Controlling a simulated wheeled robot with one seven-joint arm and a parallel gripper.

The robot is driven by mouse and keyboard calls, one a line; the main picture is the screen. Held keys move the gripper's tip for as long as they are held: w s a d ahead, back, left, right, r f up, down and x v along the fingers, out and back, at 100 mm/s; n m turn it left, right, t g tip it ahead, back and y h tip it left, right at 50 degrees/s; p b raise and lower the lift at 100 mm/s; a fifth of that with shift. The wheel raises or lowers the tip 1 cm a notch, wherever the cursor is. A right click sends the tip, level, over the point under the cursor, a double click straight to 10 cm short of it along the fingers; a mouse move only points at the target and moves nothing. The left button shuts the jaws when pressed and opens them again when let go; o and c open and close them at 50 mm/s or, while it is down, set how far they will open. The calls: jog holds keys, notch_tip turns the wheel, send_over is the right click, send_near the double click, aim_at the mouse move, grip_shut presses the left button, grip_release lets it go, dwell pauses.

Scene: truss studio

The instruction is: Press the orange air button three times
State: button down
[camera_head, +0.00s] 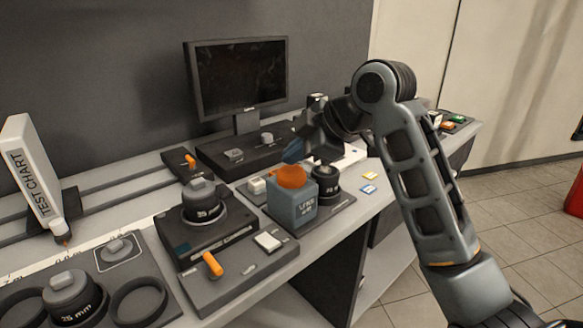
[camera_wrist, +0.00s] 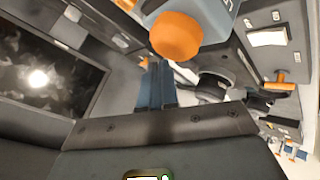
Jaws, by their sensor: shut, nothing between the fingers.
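The orange air button (camera_head: 291,176) is a rounded orange cap on top of a blue-grey box (camera_head: 292,207) with white lettering, standing on the bench. In the wrist view the orange button (camera_wrist: 176,36) is large, just beyond the fingertips. My gripper (camera_head: 290,155) is shut and empty, with its blue fingers just above and behind the button in the head view. The closed fingers also show in the wrist view (camera_wrist: 155,66). I cannot tell whether the fingertips touch the button.
A monitor (camera_head: 238,78) stands behind on the bench. A black lens (camera_head: 326,178) is close to the right of the box. A dark unit with a knob (camera_head: 203,211) and a panel with an orange lever (camera_head: 212,264) are to the left. Small coloured cards (camera_head: 369,189) lie to the right.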

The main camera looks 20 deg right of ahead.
aim_at(295, 169)
jog(key=shift+f+b, duration=0.4)
jog(key=shift+f, duration=0.4)
dwell(0.7)
jog(key=shift+r, duration=0.15)
jog(key=shift+r+p, duration=1)
jog(key=shift+r, duration=0.05)
jog(key=shift+r+p, duration=2.15)
jog(key=shift+r, duration=0.45)
dwell(0.6)
notch_tip(295, 169, up, 4)
jog(key=p, duration=0.8)
jog(key=shift+f, duration=0.1)
